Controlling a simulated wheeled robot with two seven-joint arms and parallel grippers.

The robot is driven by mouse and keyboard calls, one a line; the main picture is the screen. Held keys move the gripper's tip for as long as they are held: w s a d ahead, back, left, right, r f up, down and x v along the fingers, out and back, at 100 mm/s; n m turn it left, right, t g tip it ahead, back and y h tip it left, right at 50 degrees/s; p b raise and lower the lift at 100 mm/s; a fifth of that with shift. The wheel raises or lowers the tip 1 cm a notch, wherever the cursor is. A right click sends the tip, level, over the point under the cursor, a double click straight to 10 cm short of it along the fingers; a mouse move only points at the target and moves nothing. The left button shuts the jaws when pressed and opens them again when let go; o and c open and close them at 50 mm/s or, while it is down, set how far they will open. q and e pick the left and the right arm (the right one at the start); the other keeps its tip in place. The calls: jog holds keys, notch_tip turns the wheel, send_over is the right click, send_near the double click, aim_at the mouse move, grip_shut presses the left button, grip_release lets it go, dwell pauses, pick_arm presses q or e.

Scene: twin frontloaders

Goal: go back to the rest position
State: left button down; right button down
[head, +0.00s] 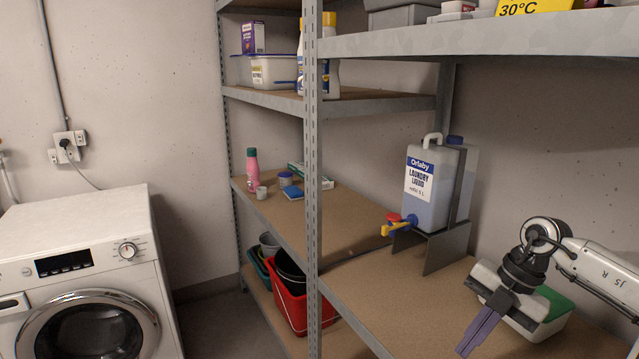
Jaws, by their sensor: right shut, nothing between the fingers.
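My right gripper (479,331) comes in from the right side of the head view on a white arm. Its purple fingers are shut and empty, pointing down and to the left. It is in front of the right shelf board (372,292), and behind it is a white tub with a green lid (552,303), partly hidden by the gripper. I cannot tell from this view how far apart the gripper and the tub are. My left gripper is not in view.
A laundry liquid canister (427,188) with a red and yellow tap stands on a grey stand (447,248) on the shelf. A metal post (313,180) rises in front. A washing machine (85,270) is at left. A red bucket (290,304) sits low. A shelf (480,38) overhangs.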

jog(key=s+a+m+t+y, duration=0.2)
jog(key=a+y, duration=0.2)
jog(key=a, duration=0.6)
jog(key=s+a+f+m+t+y, duration=0.1)
jog(key=s+a+t+y, duration=0.15)
jog(key=a+y, duration=0.45)
jog(key=s+a+m+t+y, duration=0.1)
jog(key=a+m+t+y, duration=0.15)
jog(key=a, duration=0.95)
jog(key=s+d+f+m+t+h, duration=0.4)
jog(key=d+f+m+t+h, duration=0.4)
jog(key=f+m+h, duration=0.5)
jog(key=s+d+f+m+g+h, duration=0.1)
jog(key=s+d+f+m+g, duration=0.2)
jog(key=s+f, duration=0.3)
jog(key=s+d+f+m+g+h, duration=0.1)
jog(key=s+d+f+m+g, duration=0.2)
jog(key=s+f, duration=0.3)
jog(key=s+d, duration=0.1)
jog(key=s, duration=0.3)
jog(key=shift+f+g, duration=0.25)
jog(key=shift+g, duration=0.15)
jog(key=shift+d, duration=0.1)
